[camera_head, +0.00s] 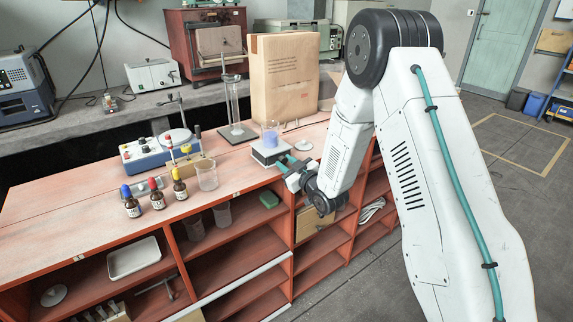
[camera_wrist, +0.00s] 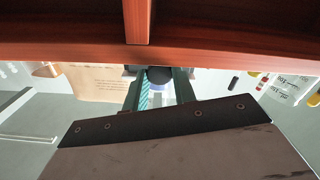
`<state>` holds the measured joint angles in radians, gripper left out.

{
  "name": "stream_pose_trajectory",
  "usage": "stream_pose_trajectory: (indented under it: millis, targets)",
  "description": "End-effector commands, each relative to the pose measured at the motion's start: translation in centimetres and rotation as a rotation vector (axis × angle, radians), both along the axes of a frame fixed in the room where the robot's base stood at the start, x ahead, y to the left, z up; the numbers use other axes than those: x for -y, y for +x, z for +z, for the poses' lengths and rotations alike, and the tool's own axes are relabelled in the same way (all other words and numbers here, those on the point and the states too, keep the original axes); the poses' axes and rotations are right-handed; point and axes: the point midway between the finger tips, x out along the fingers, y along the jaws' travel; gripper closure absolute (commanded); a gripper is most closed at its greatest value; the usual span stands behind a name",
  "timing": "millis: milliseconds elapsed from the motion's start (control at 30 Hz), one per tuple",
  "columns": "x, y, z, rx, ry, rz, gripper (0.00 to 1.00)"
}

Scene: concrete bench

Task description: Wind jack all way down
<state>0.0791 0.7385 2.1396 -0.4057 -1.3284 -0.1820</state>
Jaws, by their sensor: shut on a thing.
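The jack (camera_head: 268,157) is a small, low block near the front edge of the red bench top. A beaker (camera_head: 270,136) with blue liquid stands on it. My gripper (camera_head: 287,163) reaches the jack's front right side, its teal fingers level with it. In the wrist view my gripper (camera_wrist: 160,79) is shut on a round dark knob (camera_wrist: 160,74), one finger on each side. Most of the jack is hidden there behind the knob and fingers. The gap under the jack's top plate is too small to judge.
A tall brown paper bag (camera_head: 285,75) and a glass cylinder on a stand (camera_head: 232,105) are behind the jack. An empty beaker (camera_head: 207,175), several dropper bottles (camera_head: 156,194) and a blue-and-white stirrer (camera_head: 160,149) stand to the left. Open shelves lie below the bench edge.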

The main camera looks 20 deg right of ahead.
Motion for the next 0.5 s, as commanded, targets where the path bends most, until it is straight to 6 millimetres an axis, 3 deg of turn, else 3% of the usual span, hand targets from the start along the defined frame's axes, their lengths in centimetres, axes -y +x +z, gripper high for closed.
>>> stream_pose_trajectory:
  millis: [467, 500]
  targets:
    - [0.0, -0.06, -0.09, 0.004, -0.018, -0.001, 0.96]
    - [0.01, -0.07, -0.1, 0.003, -0.017, 0.0, 0.71]
